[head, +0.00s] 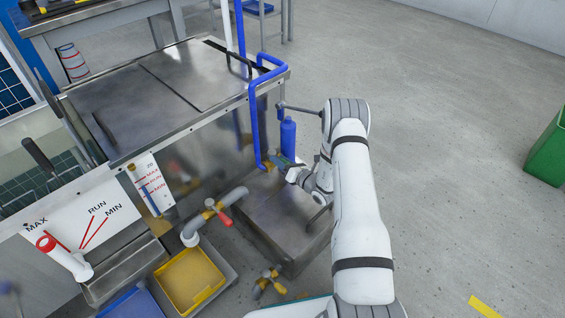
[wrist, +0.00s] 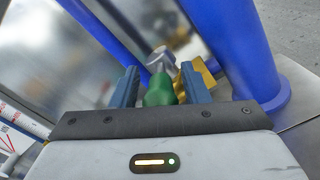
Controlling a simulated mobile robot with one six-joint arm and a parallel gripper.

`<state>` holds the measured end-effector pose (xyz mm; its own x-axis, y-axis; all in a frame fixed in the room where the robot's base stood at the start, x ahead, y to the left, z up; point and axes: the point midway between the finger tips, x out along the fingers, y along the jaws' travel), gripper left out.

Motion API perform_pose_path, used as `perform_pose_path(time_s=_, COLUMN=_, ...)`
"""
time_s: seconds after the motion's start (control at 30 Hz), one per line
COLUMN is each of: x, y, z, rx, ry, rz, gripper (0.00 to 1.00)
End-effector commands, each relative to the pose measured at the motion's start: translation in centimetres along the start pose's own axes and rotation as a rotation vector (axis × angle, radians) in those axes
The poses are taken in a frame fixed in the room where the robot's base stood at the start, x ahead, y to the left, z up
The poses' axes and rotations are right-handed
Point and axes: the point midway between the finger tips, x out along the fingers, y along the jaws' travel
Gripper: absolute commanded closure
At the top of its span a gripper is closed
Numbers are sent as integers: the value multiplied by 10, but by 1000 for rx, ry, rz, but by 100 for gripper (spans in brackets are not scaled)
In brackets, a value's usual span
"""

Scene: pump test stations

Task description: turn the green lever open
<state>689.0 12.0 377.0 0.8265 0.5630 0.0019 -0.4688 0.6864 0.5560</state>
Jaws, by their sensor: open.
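In the wrist view the green lever (wrist: 160,90) lies between the two blue-grey fingers of my gripper (wrist: 160,87). One finger is on each side of it, and the jaws are open. A grey round part (wrist: 160,60) and a yellow valve part (wrist: 207,72) show just beyond the lever. In the head view my gripper (head: 281,162) is at the lower end of the blue pipe (head: 255,125), by a small yellow fitting (head: 267,165). The lever cannot be made out clearly there. I cannot tell whether either finger touches it.
A blue cylinder (head: 288,137) stands close to my gripper and fills the right of the wrist view (wrist: 235,50). A metal tank (head: 170,85) is to the left. A red-handled valve (head: 222,217) and a yellow tray (head: 190,280) are lower left.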

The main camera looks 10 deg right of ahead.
Motion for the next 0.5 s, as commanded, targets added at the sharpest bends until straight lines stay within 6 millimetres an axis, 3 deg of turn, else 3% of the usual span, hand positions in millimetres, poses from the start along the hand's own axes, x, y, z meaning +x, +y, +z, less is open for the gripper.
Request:
perform_pose_path(time_s=0.2, x=0, y=0, z=0, rx=0, ry=0, rz=-1, gripper=59)
perform_pose_path(time_s=0.5, x=-1, y=-1, z=1, rx=0, ry=-1, rz=-2, gripper=82)
